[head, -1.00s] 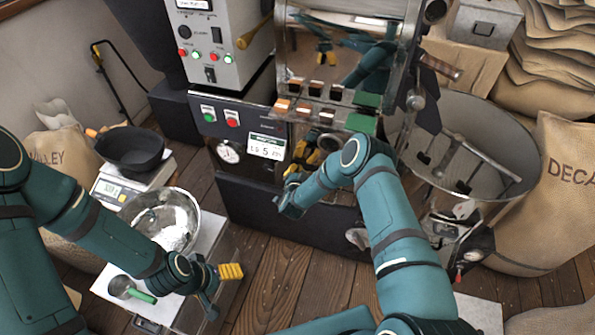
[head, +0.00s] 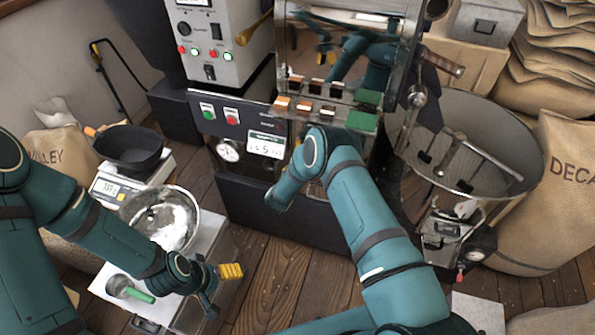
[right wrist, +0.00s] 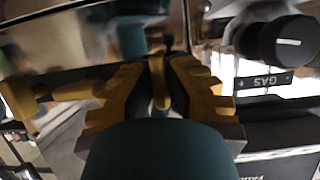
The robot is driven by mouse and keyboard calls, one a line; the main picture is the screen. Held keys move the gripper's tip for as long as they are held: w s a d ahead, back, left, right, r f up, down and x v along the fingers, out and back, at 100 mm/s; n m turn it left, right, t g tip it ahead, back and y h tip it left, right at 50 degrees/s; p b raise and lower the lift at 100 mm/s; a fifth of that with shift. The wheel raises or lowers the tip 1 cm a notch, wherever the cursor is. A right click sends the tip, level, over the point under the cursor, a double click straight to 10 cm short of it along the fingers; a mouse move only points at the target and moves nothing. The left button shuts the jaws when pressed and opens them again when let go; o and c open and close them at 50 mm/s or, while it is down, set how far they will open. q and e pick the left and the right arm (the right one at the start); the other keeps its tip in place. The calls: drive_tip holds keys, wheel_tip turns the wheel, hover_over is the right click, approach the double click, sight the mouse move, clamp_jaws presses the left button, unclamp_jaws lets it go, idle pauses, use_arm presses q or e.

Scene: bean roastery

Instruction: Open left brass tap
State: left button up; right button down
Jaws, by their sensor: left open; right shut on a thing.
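In the right wrist view my right gripper (right wrist: 160,92) is shut on a brass tap lever (right wrist: 159,76), which stands between its yellow fingers. A second brass-coloured piece (right wrist: 75,90) lies to the left of the fingers; I cannot tell for sure if it is the other tap. In the head view my right arm hides the right gripper and the taps at the roaster's front (head: 300,215). My left gripper (head: 230,271) is open and empty, beside the low white stand.
A black knob (right wrist: 285,40) with a GAS label is close to the right gripper. A metal bowl (head: 180,220), scale (head: 108,190) with a black pan (head: 135,150), and green-handled scoop (head: 122,288) are on the left. The round cooling bin (head: 470,120) stands right.

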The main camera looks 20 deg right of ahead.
drive_tip(key=shift+w, duration=0.1)
idle(0.3)
drive_tip(key=c, duration=1)
unclamp_jaws()
drive_tip(key=v, duration=1.2)
drive_tip(key=s+a+n+g+y, duration=0.1)
drive_tip(key=s+g+y, duration=0.2)
drive_tip(key=s, duration=0.5)
drive_tip(key=s+a+r+n+g+y, duration=0.1)
drive_tip(key=s+n+g+y, duration=0.1)
drive_tip(key=s, duration=0.7)
drive_tip(key=s+a+r+n+g+y, duration=0.1)
drive_tip(key=s+a+n+g+y, duration=0.1)
drive_tip(key=s+g+y, duration=0.2)
drive_tip(key=shift+s+r+g+y, duration=0.15)
drive_tip(key=shift+s+y, duration=0.4)
drive_tip(key=shift+s, duration=0.6)
drive_tip(key=shift+s+r+g+y, duration=0.15)
drive_tip(key=shift+s+y, duration=0.4)
drive_tip(key=shift+s, duration=0.6)
